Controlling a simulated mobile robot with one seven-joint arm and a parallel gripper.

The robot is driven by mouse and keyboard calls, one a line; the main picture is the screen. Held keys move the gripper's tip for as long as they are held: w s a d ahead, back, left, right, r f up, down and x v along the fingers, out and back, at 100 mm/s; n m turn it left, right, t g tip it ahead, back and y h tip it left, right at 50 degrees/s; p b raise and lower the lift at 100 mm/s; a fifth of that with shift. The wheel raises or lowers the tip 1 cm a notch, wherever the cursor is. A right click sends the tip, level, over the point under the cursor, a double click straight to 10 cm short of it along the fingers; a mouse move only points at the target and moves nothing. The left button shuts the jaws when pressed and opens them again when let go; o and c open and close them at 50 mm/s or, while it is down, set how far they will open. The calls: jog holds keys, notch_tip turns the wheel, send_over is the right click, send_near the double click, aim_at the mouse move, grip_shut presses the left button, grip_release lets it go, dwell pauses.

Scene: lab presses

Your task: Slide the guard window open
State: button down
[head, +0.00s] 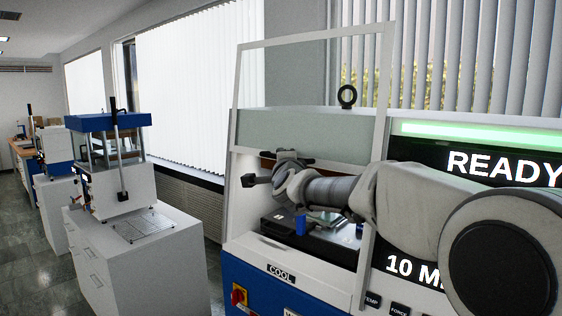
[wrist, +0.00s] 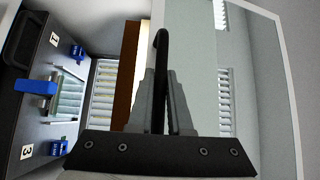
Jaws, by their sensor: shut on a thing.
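The guard window (head: 318,43) is a clear pane in a thin white frame. It stands raised, with its top well above the press body and its lower edge across the upper part of the opening. In the wrist view its pane and frame (wrist: 291,90) fill the right side. My gripper (head: 287,155) is at the window's lower edge. In the wrist view my gripper's fingers (wrist: 164,112) are shut on a black curved handle (wrist: 160,45). The handle is mostly hidden in the head view.
Below the window, the press chamber lies open, with a blue block (head: 300,225) on a dark bed; the wrist view also shows blue clamps (wrist: 58,147). The display (head: 480,165) reads READY. Another press (head: 115,165) stands on a white cabinet to the left, with grey floor between.

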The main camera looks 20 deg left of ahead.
jog(key=c, duration=0.8)
grip_release()
jog(key=shift+c, duration=0.2)
jog(key=b+v, duration=0.5)
jog(key=v, duration=1.2)
jog(key=shift+s, duration=0.25)
jog(key=s+d+f+n+g+h, duration=0.3)
jog(key=s+d+f+n+g, duration=0.2)
jog(key=s+d+f, duration=0.7)
jog(key=s+d+f+n+g+h, duration=0.4)
jog(key=s+d+f, duration=0.7)
jog(key=d, duration=0.6)
jog(key=f+n+g, duration=0.2)
jog(key=n, duration=0.2)
jog(key=shift+s, duration=0.4)
